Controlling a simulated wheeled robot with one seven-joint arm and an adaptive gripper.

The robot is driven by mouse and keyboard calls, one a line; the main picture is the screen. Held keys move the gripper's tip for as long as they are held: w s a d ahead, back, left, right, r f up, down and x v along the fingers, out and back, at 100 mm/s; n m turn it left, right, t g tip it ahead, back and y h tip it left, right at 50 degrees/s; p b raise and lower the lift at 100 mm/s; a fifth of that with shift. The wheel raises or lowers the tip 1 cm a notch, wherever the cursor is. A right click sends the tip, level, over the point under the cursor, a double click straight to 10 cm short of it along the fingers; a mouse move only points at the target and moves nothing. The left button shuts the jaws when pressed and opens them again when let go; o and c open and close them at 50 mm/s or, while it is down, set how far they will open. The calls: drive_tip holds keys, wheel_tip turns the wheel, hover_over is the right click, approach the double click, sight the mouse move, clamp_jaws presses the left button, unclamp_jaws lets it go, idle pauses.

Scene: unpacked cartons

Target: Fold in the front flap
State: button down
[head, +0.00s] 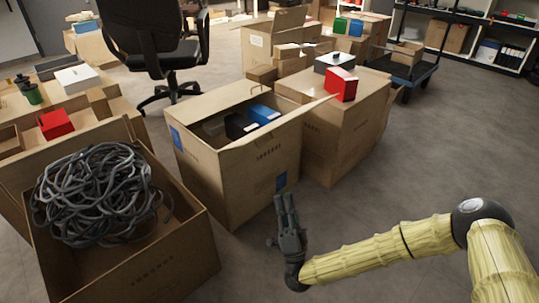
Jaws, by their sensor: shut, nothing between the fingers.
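An open carton (242,176) stands on the floor at the centre, with dark and blue boxes (262,114) inside. A flap (300,113) sticks out from its right-hand rim towards the neighbouring carton. I cannot clearly tell which of its flaps is the front one. My gripper (284,197) is shut and empty, fingers pointing up the picture. It shows in front of the carton's lower right corner, below the rim and near a blue label. Whether it touches the carton I cannot tell.
A carton of coiled dark cable (98,190) stands at the left front. A closed carton (345,125) with a red box (341,84) on it stands close on the right. An office chair (150,40) is behind.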

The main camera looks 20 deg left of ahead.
drive_tip(key=w+a+r+n+g+y+b, duration=0.2)
drive_tip(key=r+n+g, duration=0.3)
drive_tip(key=n, duration=1.3)
drive_tip(key=w+a+r+n+g+y+b, duration=0.2)
drive_tip(key=w+a+r+n+g+y, duration=0.1)
drive_tip(key=n, duration=1.4)
drive_tip(key=shift+a+r+n+g+y, duration=0.4)
drive_tip(key=shift+a+r+g+y, duration=0.2)
drive_tip(key=shift+a+r+g, duration=0.7)
drive_tip(key=shift+w+d+r, duration=0.1)
drive_tip(key=shift+d+r, duration=0.15)
drive_tip(key=shift+r, duration=0.1)
